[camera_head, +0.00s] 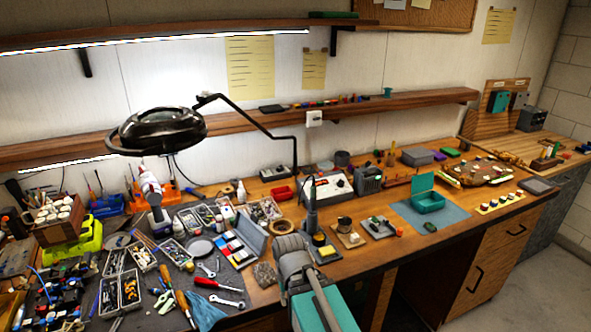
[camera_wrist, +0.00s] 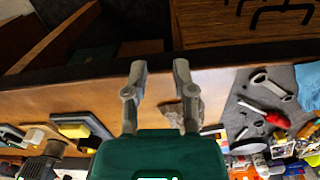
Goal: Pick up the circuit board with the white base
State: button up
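My gripper (camera_wrist: 158,75) is open in the wrist view, its two grey fingers apart with nothing between them, above the bench's front edge. In the head view my arm comes in at the bottom centre, and the fingers cannot be made out. A small pale base (camera_head: 350,237) with a dark round part on it stands right of the soldering stand. A grey plate (camera_head: 381,230) with a green part lies just right of it. I cannot tell for sure which is the circuit board with the white base. Small pale items (camera_wrist: 38,134) show at the wrist view's left, apart from my gripper.
The soldering stand (camera_head: 324,252) with a yellow sponge is close to my arm; it also shows in the wrist view (camera_wrist: 82,128). Tools and parts trays (camera_head: 130,288) crowd the left bench. A magnifier lamp (camera_head: 160,130) overhangs it. A teal box (camera_head: 428,202) stands on a blue mat.

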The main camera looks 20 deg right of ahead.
aim_at(372, 219)
jog(key=z, duration=1.45)
jog(key=k, duration=0.8)
jog(key=u, duration=0.45)
jog(key=i, duration=0.65)
